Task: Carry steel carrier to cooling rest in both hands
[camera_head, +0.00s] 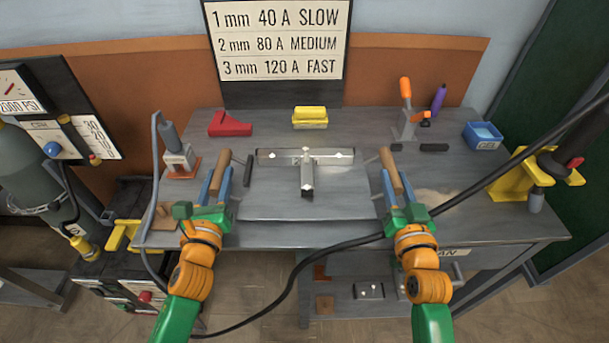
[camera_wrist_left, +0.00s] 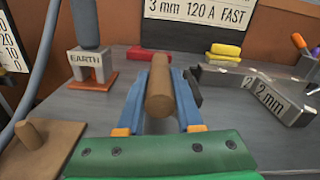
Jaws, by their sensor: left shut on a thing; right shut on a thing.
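The steel carrier looks to be the flat grey plate (camera_head: 268,207) between two wooden handles in the head view. A T-shaped steel piece (camera_head: 307,168) lies over its back part. My left gripper (camera_head: 221,178) is shut on the left wooden handle, which shows between its blue fingers in the left wrist view (camera_wrist_left: 160,88). My right gripper (camera_head: 391,178) is shut on the right wooden handle. The handles' joins to the plate are not clear. I cannot tell whether the plate touches the bench. I cannot pick out the cooling rest with certainty.
The grey workbench (camera_head: 460,215) holds a red block (camera_head: 230,124), yellow blocks (camera_head: 310,117), an EARTH clamp block (camera_wrist_left: 92,63), an orange-handled clamp (camera_head: 406,105) and a blue box (camera_head: 482,135). A black cable (camera_head: 330,245) crosses in front.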

